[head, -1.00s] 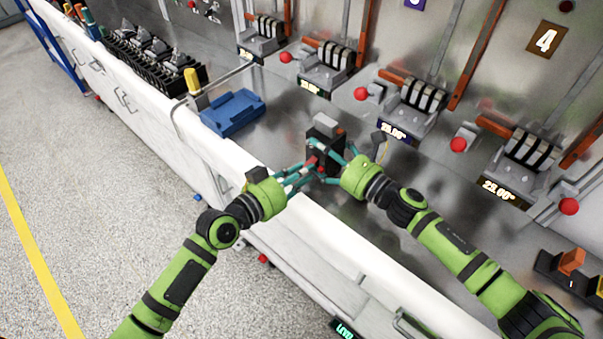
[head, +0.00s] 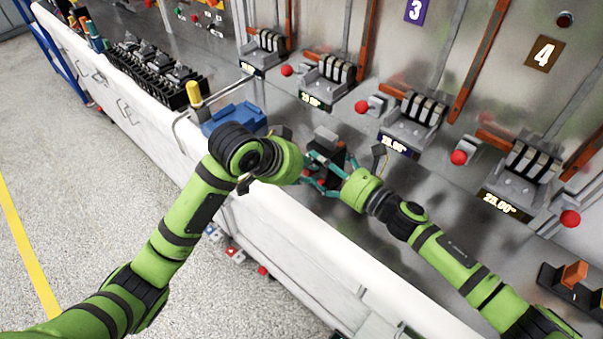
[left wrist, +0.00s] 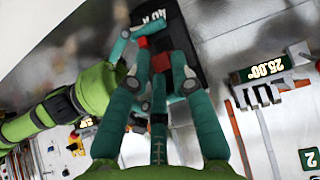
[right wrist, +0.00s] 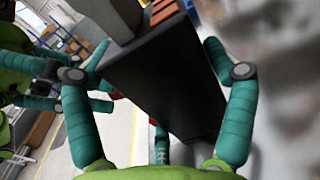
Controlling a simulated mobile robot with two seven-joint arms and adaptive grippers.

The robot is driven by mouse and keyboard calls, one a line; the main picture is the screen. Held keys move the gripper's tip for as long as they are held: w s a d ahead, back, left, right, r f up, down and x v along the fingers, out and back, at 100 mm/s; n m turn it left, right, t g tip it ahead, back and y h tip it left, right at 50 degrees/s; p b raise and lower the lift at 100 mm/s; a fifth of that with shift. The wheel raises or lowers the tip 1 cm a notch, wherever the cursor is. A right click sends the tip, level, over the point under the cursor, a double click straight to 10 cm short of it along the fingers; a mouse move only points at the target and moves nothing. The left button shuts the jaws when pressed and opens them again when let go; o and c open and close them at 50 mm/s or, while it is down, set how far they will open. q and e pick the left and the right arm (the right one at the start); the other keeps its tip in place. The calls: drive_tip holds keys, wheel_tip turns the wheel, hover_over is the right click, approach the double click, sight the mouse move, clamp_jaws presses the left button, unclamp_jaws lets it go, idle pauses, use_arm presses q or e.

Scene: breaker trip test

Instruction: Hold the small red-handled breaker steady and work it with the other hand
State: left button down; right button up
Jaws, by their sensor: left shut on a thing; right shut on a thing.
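The small breaker (head: 325,163) has a black body with a grey top. It is held upright or nearly so, near the front edge of the grey bench. My right gripper (head: 328,172) is shut across the breaker's body, which fills the space between its fingers in the right wrist view (right wrist: 165,75). My left gripper (head: 306,163) reaches the breaker's left side; its own wrist partly hides it. In the left wrist view, its fingers close around the red handle (left wrist: 160,62), with the black body (left wrist: 190,45) just beyond.
A blue tray (head: 235,117) lies left of the breaker, next to a yellow-topped post (head: 194,92). Several large grey breakers (head: 413,122) with red knobs line the panel behind. A black rack (head: 160,80) stands at far left. Bare bench lies right of the breaker.

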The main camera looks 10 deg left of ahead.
use_arm(q)
drive_tip(key=shift+w+a+r+g+y, duration=0.15)
drive_tip(key=shift+w+r+g+y, duration=0.15)
drive_tip(key=shift+w+r, duration=0.1)
use_arm(e)
drive_tip(key=shift+s+a+f, duration=0.1)
drive_tip(key=shift+s+a, duration=0.1)
drive_tip(key=shift+s, duration=0.1)
use_arm(q)
drive_tip(key=c, duration=1.2)
unclamp_jaws()
drive_tip(key=v, duration=0.8)
drive_tip(key=shift+s, duration=0.2)
use_arm(e)
drive_tip(key=shift+w+d, duration=0.15)
drive_tip(key=shift+d, duration=0.05)
use_arm(q)
drive_tip(key=shift+f, duration=0.2)
use_arm(e)
drive_tip(key=shift+w, duration=0.1)
drive_tip(key=o, duration=1.5)
